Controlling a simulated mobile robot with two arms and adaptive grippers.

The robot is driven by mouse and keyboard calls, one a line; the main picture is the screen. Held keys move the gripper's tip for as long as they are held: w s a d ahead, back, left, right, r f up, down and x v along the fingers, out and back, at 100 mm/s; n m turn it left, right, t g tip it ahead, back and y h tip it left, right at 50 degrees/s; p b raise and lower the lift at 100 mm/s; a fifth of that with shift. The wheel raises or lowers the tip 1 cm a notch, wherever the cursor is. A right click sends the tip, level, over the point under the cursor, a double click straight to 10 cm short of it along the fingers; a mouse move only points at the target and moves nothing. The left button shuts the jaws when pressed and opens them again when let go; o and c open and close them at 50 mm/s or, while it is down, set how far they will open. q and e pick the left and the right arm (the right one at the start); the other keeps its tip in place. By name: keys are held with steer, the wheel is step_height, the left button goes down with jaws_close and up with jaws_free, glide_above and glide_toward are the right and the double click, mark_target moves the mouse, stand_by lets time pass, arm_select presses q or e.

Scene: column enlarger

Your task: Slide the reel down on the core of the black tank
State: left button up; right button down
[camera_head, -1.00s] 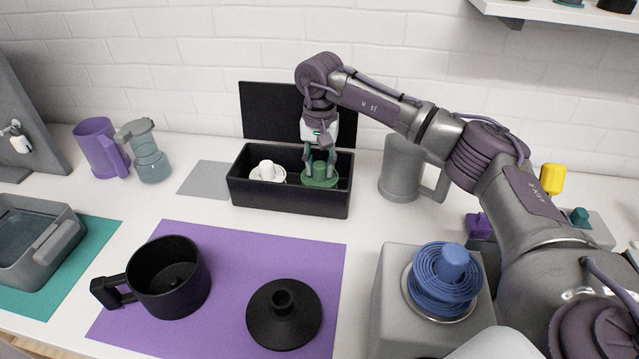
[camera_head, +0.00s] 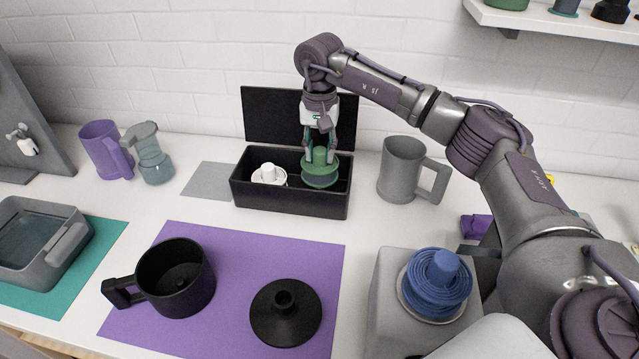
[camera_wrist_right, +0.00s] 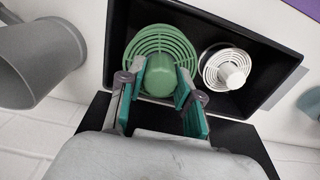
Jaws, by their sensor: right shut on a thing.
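A green ribbed reel (camera_head: 320,179) with a round knob is held by my right gripper (camera_head: 319,151), whose fingers are shut on the knob. The reel is upright at the black box's opening, slightly raised. It also shows between the fingers in the right wrist view (camera_wrist_right: 160,42). The black tank (camera_head: 176,296) stands open on the purple mat, front left of the gripper. Its handle points left, and a short core (camera_head: 181,283) shows inside. A white reel (camera_head: 268,174) sits in the box, left of the green one. A blue reel (camera_head: 437,284) sits on a grey block. My left gripper is out of view.
The black box (camera_head: 291,199) has its lid standing open behind. A black funnel-like lid (camera_head: 286,325) lies on the purple mat (camera_head: 235,247), right of the tank. A grey jug (camera_head: 400,170) stands right of the box. A grey tray (camera_head: 62,255) is at left.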

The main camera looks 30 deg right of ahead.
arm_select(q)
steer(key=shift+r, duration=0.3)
arm_select(e)
steer(key=shift+r, duration=0.45)
arm_select(q)
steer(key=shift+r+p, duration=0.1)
steer(key=shift+p, duration=0.2)
arm_select(e)
steer(key=shift+r, duration=0.1)
steer(key=shift+r+p, duration=0.75)
steer(key=shift+r, duration=0.35)
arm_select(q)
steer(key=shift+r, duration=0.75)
